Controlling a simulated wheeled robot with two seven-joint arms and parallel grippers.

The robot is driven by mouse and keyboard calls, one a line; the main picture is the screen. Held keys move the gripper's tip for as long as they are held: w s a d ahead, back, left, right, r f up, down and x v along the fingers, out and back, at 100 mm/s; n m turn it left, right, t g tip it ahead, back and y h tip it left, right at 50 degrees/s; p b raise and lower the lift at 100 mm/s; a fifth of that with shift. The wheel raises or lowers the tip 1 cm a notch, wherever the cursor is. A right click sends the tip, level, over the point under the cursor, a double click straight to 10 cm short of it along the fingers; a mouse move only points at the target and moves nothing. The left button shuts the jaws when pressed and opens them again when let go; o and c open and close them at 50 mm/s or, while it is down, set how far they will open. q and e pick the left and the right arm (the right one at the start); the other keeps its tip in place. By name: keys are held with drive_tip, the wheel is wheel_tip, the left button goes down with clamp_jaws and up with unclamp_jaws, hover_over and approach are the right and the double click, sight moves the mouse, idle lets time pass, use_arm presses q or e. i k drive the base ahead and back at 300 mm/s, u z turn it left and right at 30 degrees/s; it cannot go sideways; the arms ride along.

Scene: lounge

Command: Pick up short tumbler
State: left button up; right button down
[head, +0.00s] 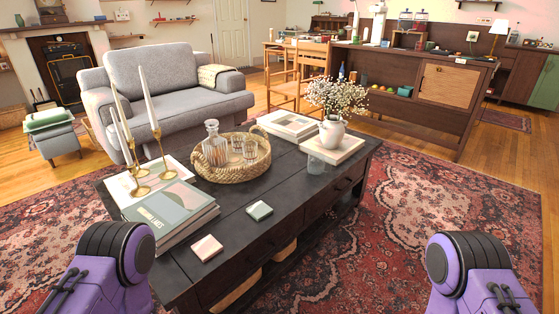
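More small clear glasses (250,148) stand beside a decanter in a round woven tray (232,174); I cannot tell which glass the task means. Purple links of my two arms show at the bottom left and bottom right corners, well apart from the table's objects. Neither gripper's fingers are in view.
Brass candlesticks (155,135) and stacked books (172,212) crowd the table's left end. Coasters (207,248) lie at the front. A grey sofa (170,95) is behind; rug (420,205) is clear at right.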

sight(239, 144)
drive_tip(key=z, duration=0.1)
drive_tip(key=k, duration=0.55)
drive_tip(key=z, duration=1.1)
drive_tip(key=i, duration=1.6)
drive_tip(key=u, duration=0.9)
